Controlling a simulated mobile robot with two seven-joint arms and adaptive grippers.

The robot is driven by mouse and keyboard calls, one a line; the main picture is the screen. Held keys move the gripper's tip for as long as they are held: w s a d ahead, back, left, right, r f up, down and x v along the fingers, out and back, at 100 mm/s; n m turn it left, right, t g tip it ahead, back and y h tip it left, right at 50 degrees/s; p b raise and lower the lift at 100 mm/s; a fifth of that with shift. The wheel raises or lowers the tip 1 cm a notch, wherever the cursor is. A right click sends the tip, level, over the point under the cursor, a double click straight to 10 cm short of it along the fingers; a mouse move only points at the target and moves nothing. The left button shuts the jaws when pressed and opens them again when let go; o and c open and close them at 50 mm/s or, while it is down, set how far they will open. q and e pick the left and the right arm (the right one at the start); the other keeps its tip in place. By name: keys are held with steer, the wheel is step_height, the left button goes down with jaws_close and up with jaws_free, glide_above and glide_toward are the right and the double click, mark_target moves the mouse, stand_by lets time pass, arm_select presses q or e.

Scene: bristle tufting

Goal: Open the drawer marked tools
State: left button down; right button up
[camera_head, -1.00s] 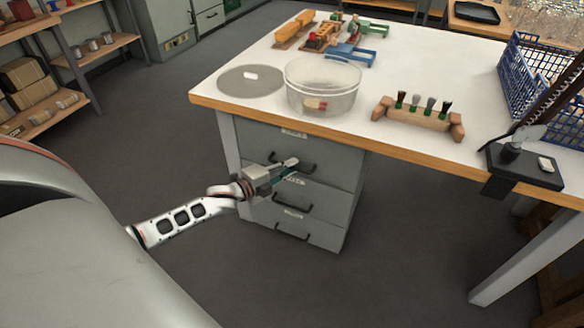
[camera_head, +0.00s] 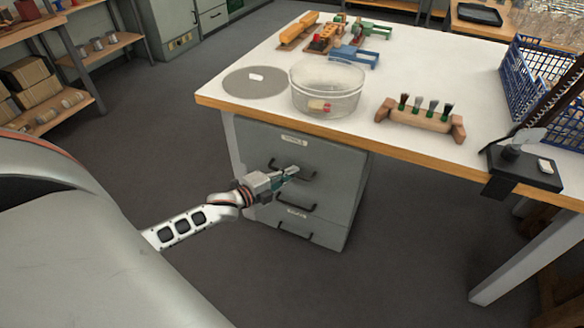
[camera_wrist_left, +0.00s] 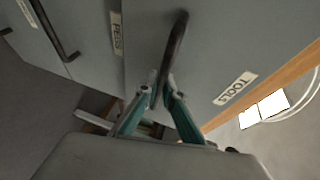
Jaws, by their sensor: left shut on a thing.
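The drawer marked TOOLS (camera_head: 330,163) is the top one of a grey drawer unit under the workbench. Its label (camera_wrist_left: 235,88) reads TOOLS in the left wrist view. Its dark bar handle (camera_wrist_left: 178,37) runs between the fingers of my left gripper (camera_wrist_left: 160,92), which is shut on it. In the head view my left gripper (camera_head: 291,173) is at this handle, in front of the drawer. The drawer front seems to stand slightly out from the one below; its inside is hidden. My right gripper is not in view.
Below is a drawer labelled PEGS (camera_wrist_left: 117,33), then another with a dark handle (camera_head: 297,235). The workbench (camera_head: 400,70) holds a clear round tub (camera_head: 325,95), a wooden brush rack (camera_head: 420,122) and a blue crate (camera_head: 530,75). Floor left of the unit is clear.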

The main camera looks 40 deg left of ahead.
arm_select(q)
steer(key=s+d+p, duration=0.2)
steer(key=s, duration=0.9)
steer(key=s+d+p, duration=0.2)
steer(key=s+d, duration=0.1)
steer(key=s, duration=0.9)
steer(key=s+d+p, duration=0.2)
steer(key=s+d, duration=0.1)
steer(key=s, duration=0.9)
steer(key=shift+d, duration=0.25)
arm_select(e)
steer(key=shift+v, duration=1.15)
arm_select(q)
steer(key=shift+s, duration=0.1)
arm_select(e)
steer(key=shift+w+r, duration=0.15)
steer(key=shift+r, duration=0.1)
arm_select(q)
steer(key=c, duration=2.4)
jaws_free()
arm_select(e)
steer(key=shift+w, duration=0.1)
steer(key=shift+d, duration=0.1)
arm_select(q)
steer(key=v, duration=1.2)
steer(key=shift+a, duration=0.1)
